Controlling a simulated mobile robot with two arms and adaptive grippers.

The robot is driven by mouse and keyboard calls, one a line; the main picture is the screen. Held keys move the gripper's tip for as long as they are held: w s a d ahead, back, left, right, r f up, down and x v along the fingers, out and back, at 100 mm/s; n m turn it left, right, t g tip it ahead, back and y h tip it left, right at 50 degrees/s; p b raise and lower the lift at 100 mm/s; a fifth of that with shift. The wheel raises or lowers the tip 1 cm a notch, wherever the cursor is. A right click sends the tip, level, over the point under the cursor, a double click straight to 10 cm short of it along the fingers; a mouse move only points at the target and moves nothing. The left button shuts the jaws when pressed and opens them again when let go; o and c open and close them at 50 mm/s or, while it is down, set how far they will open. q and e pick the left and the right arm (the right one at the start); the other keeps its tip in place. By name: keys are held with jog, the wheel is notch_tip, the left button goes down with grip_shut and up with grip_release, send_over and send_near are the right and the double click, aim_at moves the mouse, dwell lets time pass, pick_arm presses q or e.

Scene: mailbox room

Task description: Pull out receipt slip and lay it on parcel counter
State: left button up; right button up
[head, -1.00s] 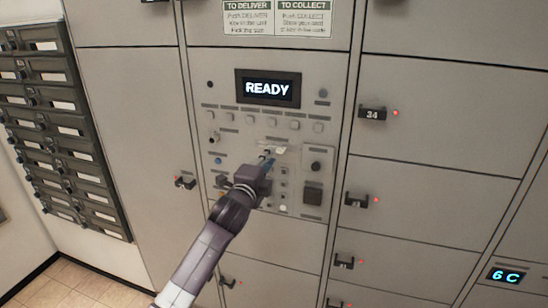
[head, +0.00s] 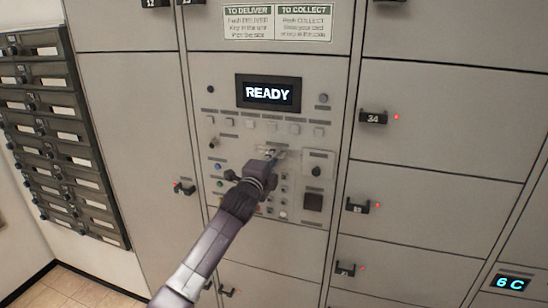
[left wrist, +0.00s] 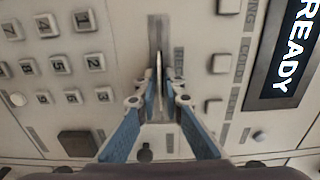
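The receipt slip (left wrist: 158,72) shows edge-on in the left wrist view as a thin pale strip at the slot in the grey control panel (head: 228,140). In the head view my gripper mostly hides it. My left gripper (head: 271,156) is at the panel, below the READY display. In the left wrist view its blue fingers (left wrist: 162,88) stand on either side of the slip, with a narrow gap between them; firm contact with the slip does not show. My right gripper is not in view. The parcel counter is not in view.
The READY screen (head: 268,93) sits above a row of buttons. A keypad (left wrist: 70,65) lies beside the slot. Locker doors with protruding handles (head: 373,117) surround the panel. Dark mailboxes (head: 65,150) line the left wall. The tiled floor (head: 75,288) shows at lower left.

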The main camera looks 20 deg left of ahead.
pick_arm(q)
grip_shut()
jog(key=shift+s, duration=0.1)
jog(key=shift+s+p, duration=0.25)
jog(key=shift+p, duration=0.05)
jog(key=s+p, duration=0.4)
jog(key=s, duration=0.4)
jog(key=shift+s+a, duration=0.15)
jog(key=shift+a, duration=0.05)
dwell(0.5)
